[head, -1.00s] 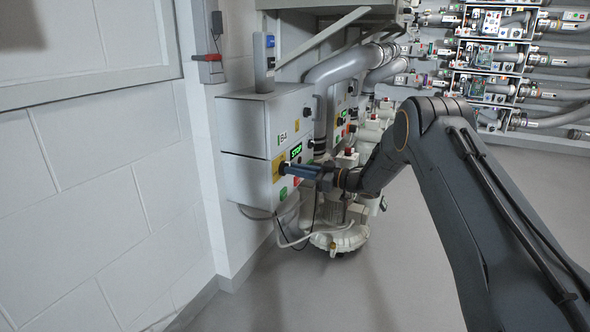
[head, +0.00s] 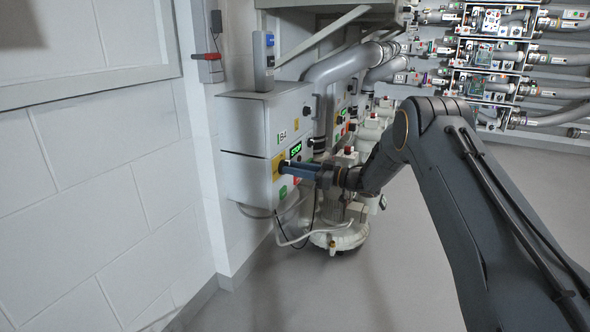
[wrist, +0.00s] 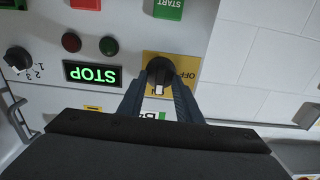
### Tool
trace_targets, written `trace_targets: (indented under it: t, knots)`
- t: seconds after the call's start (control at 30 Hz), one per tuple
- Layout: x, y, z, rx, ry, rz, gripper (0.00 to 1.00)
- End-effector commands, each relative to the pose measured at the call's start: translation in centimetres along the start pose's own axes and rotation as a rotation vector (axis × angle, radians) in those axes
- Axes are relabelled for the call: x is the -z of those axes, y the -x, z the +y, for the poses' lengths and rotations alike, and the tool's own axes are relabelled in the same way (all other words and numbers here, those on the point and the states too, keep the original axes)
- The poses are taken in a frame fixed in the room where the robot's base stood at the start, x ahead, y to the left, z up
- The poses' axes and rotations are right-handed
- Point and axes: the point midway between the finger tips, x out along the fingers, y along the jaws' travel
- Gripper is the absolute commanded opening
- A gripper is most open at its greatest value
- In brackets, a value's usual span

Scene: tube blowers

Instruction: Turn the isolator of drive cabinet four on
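The isolator is a black rotary knob (wrist: 160,70) on a yellow plate (wrist: 186,66), which carries an upside-down OFF in the wrist view. The knob's white mark points down in that view. The knob sits on the front of the grey cabinet labelled B4 (head: 240,130); the yellow plate shows edge-on in the head view (head: 277,168). My gripper (wrist: 160,84) is open, with one finger on each side of the knob and slight gaps beside its handle. In the head view my gripper (head: 287,169) reaches the cabinet front.
A green STOP display (wrist: 92,73), a selector knob (wrist: 17,59), red and green lamps and a green START button (wrist: 169,8) lie near the isolator. A pump (head: 340,235) stands below. Floor to the right is clear.

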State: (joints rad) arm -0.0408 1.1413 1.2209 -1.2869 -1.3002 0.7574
Motion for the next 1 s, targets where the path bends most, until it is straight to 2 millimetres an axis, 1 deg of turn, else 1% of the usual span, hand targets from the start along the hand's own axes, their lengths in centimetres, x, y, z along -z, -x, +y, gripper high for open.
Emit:
trace_targets:
  t: [0.27,0.37,0.6,0.7,0.83,1.0]
  knots:
    - [0.1,0.2,0.0,0.0,0.001,0.0,0.31]
    - [0.1,1.2,0.1,-0.003,0.001,0.0,0.31]
    - [0.1,5.2,0.0,-0.002,-0.001,0.0,0.31]
    - [0.1,6.5,0.1,-0.003,0.0,0.0,0.31]
    - [0.1,7.5,0.0,-0.001,0.001,0.0,0.31]
    - [0.0,7.9,0.0,0.0,0.0,0.0,0.31]
